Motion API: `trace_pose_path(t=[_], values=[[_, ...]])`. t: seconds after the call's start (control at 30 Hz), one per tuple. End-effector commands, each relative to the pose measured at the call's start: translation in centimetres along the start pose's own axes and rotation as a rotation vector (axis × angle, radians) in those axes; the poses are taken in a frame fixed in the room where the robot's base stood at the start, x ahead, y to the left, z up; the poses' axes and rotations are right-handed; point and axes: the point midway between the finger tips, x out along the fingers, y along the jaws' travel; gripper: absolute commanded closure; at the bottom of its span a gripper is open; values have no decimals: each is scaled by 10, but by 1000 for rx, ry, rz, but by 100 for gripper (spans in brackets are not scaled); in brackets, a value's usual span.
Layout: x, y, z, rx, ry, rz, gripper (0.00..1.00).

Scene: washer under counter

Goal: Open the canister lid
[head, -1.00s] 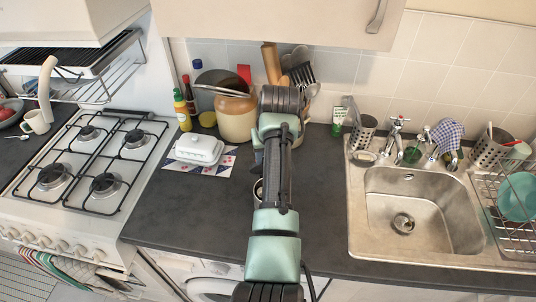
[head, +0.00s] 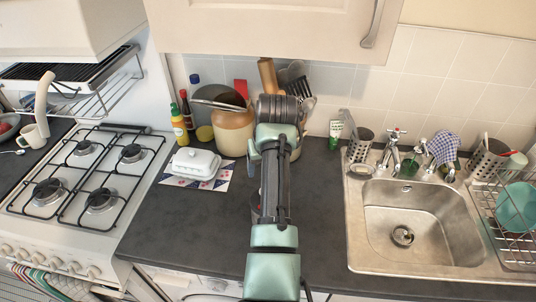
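A stout canister (head: 233,132), brown above and cream below, stands on the counter near the back wall, left of my arm. A thin round lid-like disc (head: 214,98) shows tilted at its upper left; I cannot tell whether it is attached to the canister or touching it. My arm reaches forward over the counter, in front of the canister's right side. My gripper is hidden behind my own arm, so its fingers and any contact do not show. A small part of something dark shows at the arm's left edge and cannot be identified.
A white butter dish (head: 195,163) sits on a patterned mat left of the canister. Bottles (head: 179,122) stand behind it. A utensil pot with a rolling pin (head: 267,75) is behind my arm. The gas hob (head: 90,175) is left, the sink (head: 415,225) right. A cupboard (head: 260,25) overhangs.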

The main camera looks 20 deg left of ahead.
Motion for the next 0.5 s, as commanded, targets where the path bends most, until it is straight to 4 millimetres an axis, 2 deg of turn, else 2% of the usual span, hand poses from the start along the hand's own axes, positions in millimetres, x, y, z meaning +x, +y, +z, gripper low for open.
trace_pose_path(t=[0.3, 0.5], values=[[-67, 1, 0, 0, 8, 4, 30], [-102, 1, 0, 0, 5, 2, 30]])
